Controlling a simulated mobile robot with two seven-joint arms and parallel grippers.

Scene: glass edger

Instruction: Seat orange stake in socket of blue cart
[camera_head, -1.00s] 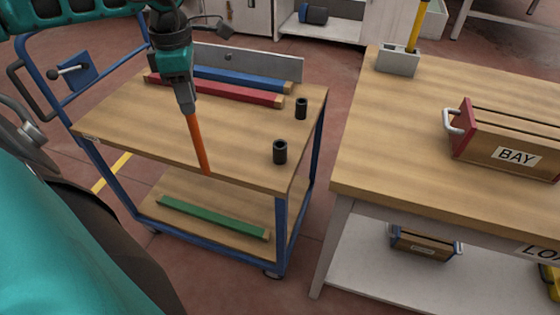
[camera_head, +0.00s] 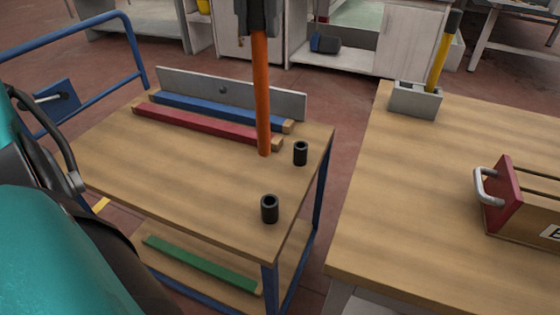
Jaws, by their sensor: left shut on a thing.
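My left gripper (camera_head: 258,20) shows at the top centre, shut on the upper end of the orange stake (camera_head: 262,95). The stake hangs nearly upright, its lower end in front of the red bar's right end and left of the far socket. The blue cart (camera_head: 322,195) has a wooden top with two black round sockets: a far one (camera_head: 300,153) near the right edge and a near one (camera_head: 269,209) at the front right corner. Both sockets look empty, and the stake is in neither. My right gripper is out of view.
A red bar (camera_head: 205,124) and a blue bar (camera_head: 220,110) lie along the cart's back panel. A green bar (camera_head: 200,264) lies on the lower shelf. A wooden table (camera_head: 420,180) to the right holds a grey block (camera_head: 415,100) and a red-ended box (camera_head: 505,195).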

